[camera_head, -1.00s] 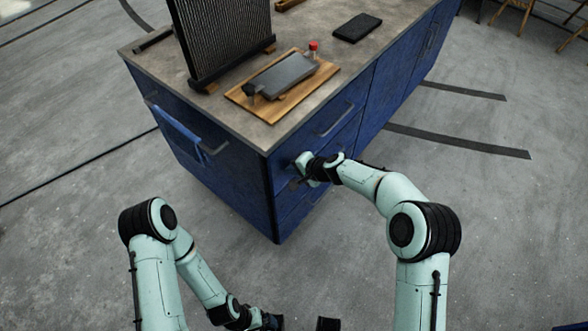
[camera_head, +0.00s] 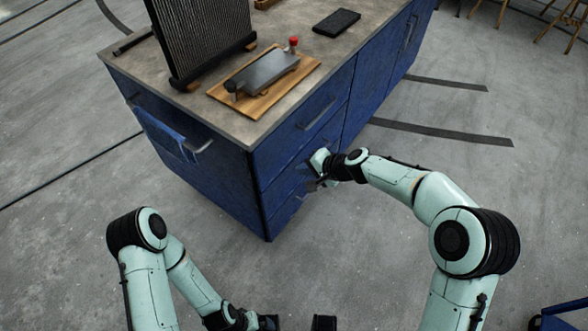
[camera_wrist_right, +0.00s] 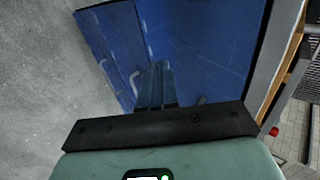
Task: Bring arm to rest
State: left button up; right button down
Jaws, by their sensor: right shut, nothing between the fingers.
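My right arm reaches to the front of the blue cabinet (camera_head: 215,185). Its gripper (camera_head: 316,178) is beside the drawer fronts. In the right wrist view the fingers (camera_wrist_right: 155,68) are together and hold nothing, pointing toward the blue drawers (camera_wrist_right: 200,45) and their handles. I cannot tell whether the fingertips touch the cabinet. My left arm hangs low at the lower left, with its gripper (camera_head: 267,322) at the bottom edge of the head view. The left fingers are too cut off and small to read.
The worktop (camera_head: 195,118) carries a radiator-like panel (camera_head: 203,38), a wooden board (camera_head: 262,102) with a grey metal part (camera_head: 265,75), and a black tray (camera_head: 337,21). A blue cloth (camera_head: 165,135) hangs at the left side. Grey floor is open around my arms.

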jog(key=shift+v, duration=0.85)
jog(key=shift+d, duration=0.1)
jog(key=s+d+f+g+h+p, duration=0.2)
jog(key=s+d+f+p, duration=0.15)
jog(key=s+f, duration=0.55)
jog(key=s+d+f+g+h+p, duration=0.1)
jog(key=s+d+f+h+p, duration=0.1)
jog(key=s+d+f, duration=0.6)
jog(key=s+a+f+n+g+p, duration=0.1)
jog(key=s+f+n+g+p, duration=0.1)
jog(key=s, duration=1.7)
notch_tip(320, 180, down, 2)
jog(key=shift+s+a+f+n+g+p, duration=0.25)
jog(key=shift+s+n+g+p, duration=0.15)
jog(key=shift+g+p, duration=0.3)
